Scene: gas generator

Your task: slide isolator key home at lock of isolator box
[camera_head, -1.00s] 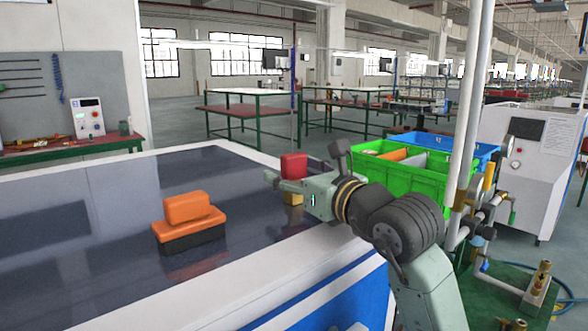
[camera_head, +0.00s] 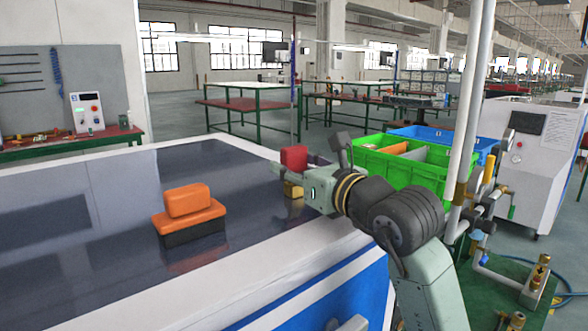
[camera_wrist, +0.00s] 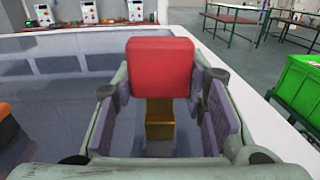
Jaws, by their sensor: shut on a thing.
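A red block-shaped piece, which I take for the isolator key (camera_head: 294,158), stands upright at my gripper (camera_head: 289,176) over the dark glossy tabletop. In the wrist view the red key (camera_wrist: 161,66) rises between the two fingers of my gripper (camera_wrist: 160,98), which are shut on it. A brass-coloured block (camera_wrist: 160,122) shows directly below the red head; it also shows in the head view (camera_head: 293,190). I cannot tell whether it belongs to the key or is a separate part. The isolator box and its lock cannot be made out for certain.
An orange-and-black case (camera_head: 190,212) sits on the table (camera_head: 110,235), left of my gripper. A green crate (camera_head: 405,172) with dividers and a blue crate (camera_head: 455,142) stand to the right. Pipes with brass valves (camera_head: 538,270) are at the far right. Much of the tabletop is clear.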

